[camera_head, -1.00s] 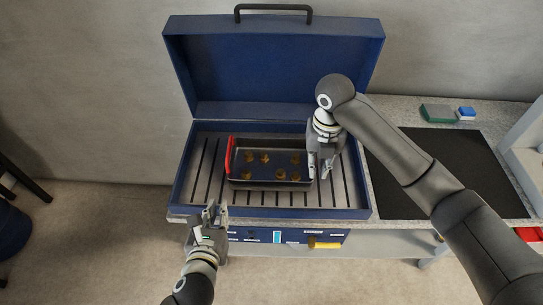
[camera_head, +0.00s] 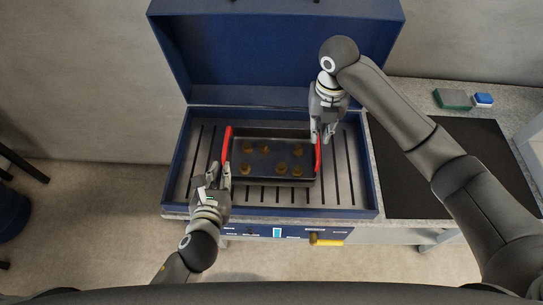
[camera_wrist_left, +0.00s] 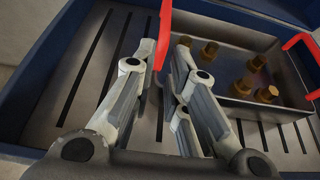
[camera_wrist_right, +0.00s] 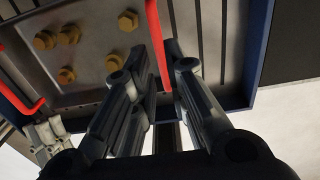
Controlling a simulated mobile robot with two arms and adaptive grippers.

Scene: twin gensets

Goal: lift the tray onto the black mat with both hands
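The dark rectangular tray (camera_head: 270,180) has two upright red handles and carries several brass-coloured fittings (camera_head: 283,168). It sits on the slatted bed inside an open blue case. My left gripper (camera_head: 218,172) is at the left red handle (camera_head: 227,145). In the left wrist view its open fingers stand on either side of that handle (camera_wrist_left: 164,30). My right gripper (camera_head: 323,132) is at the right red handle (camera_head: 318,155). In the right wrist view its fingers are apart, with that handle (camera_wrist_right: 155,35) between them. The black mat (camera_head: 440,175) lies bare on the counter at right.
The blue case (camera_head: 270,212) has raised side walls around the tray, and its lid (camera_head: 270,60) stands open behind. A green block (camera_head: 452,98) and a blue block (camera_head: 483,100) lie behind the mat. My right arm crosses over the mat.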

